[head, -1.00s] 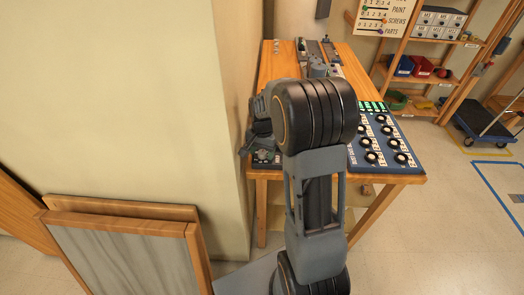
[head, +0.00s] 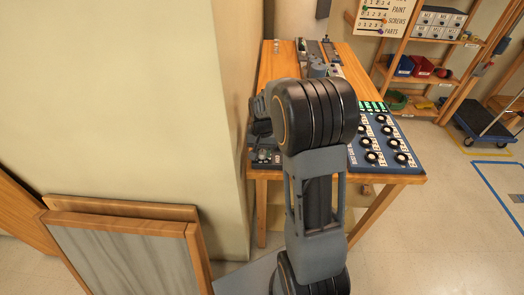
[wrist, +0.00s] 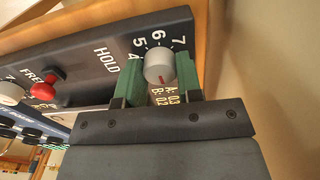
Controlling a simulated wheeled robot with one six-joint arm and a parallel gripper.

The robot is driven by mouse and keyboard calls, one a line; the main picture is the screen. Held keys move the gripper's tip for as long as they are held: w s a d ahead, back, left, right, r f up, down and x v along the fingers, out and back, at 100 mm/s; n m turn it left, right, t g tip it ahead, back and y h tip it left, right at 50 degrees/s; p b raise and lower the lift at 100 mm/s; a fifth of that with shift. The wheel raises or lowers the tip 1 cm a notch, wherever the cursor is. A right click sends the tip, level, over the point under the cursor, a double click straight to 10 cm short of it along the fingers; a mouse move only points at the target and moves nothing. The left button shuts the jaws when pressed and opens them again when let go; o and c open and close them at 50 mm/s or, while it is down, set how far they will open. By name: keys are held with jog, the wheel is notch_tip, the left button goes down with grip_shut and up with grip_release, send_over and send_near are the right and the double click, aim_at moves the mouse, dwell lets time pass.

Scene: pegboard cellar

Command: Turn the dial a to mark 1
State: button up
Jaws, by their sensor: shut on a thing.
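In the wrist view, a round light-grey dial (wrist: 158,63) with a red line on it sits on a dark panel (wrist: 95,62). Numbers 4, 5, 6 and 7 show around its far side. The red line is on the near side, facing my gripper, away from those numbers. The marks on that side, 1 included, are hidden. My gripper (wrist: 159,78) is shut on the dial, with one green finger pad on each side of it.
A red-topped lever (wrist: 49,80) stands between the words HOLD and FREE, with another pale knob (wrist: 10,92) beyond it. A blue panel with several black knobs (head: 389,148) lies on the right of the wooden table (head: 279,65). A wall (head: 228,110) rises close on the left.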

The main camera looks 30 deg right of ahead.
aim_at(262, 151)
jog(key=shift+n, duration=0.7)
jog(key=o, duration=0.9)
jog(key=shift+r, duration=0.1)
notch_tip(262, 151, up, 14)
jog(key=shift+f, duration=0.15)
jog(key=shift+w, duration=0.1)
